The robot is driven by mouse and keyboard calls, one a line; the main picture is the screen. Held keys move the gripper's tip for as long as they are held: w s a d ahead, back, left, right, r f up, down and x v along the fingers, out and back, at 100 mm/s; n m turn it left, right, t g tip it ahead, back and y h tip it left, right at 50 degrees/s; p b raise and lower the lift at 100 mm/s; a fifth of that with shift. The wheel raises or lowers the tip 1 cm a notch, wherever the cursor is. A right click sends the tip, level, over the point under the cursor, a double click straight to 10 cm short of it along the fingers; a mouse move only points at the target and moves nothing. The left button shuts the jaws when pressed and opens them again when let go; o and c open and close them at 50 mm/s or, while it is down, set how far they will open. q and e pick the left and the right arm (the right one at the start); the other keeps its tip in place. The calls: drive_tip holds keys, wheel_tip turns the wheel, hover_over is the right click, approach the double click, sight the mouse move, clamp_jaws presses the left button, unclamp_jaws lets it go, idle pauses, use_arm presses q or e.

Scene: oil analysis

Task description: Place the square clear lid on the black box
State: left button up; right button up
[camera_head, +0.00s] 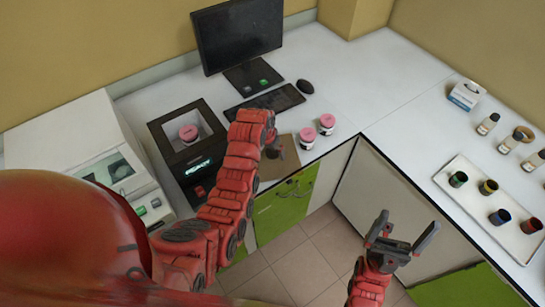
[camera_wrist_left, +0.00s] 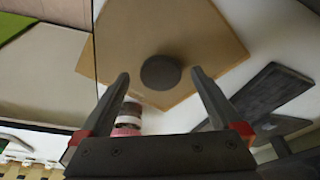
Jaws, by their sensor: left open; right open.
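The black box (camera_head: 166,137) stands open on the counter, with a pink-lidded jar (camera_head: 188,133) inside. A flat square, brownish see-through plate (camera_head: 266,170), which looks like the clear lid, lies on the counter below my left gripper (camera_head: 275,147). In the left wrist view the square lid (camera_wrist_left: 205,35) shows a dark round knob (camera_wrist_left: 160,72) at its middle. My left gripper's open fingers point at the lid, one on each side of the knob; whether they reach its height I cannot tell. My right gripper (camera_head: 408,224) is open and empty, over the floor in front of the counter.
Two pink-lidded jars (camera_head: 317,131) stand right of the lid, near the counter edge. A keyboard (camera_head: 265,103), mouse (camera_head: 305,86) and monitor (camera_head: 238,36) are behind. A white instrument (camera_head: 85,150) is left of the box. A white tray (camera_head: 475,210) holds several dark cups.

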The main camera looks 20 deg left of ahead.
use_arm(q)
drive_tip(key=shift+x, duration=0.9)
drive_tip(key=shift+r, duration=0.1)
clamp_jaws()
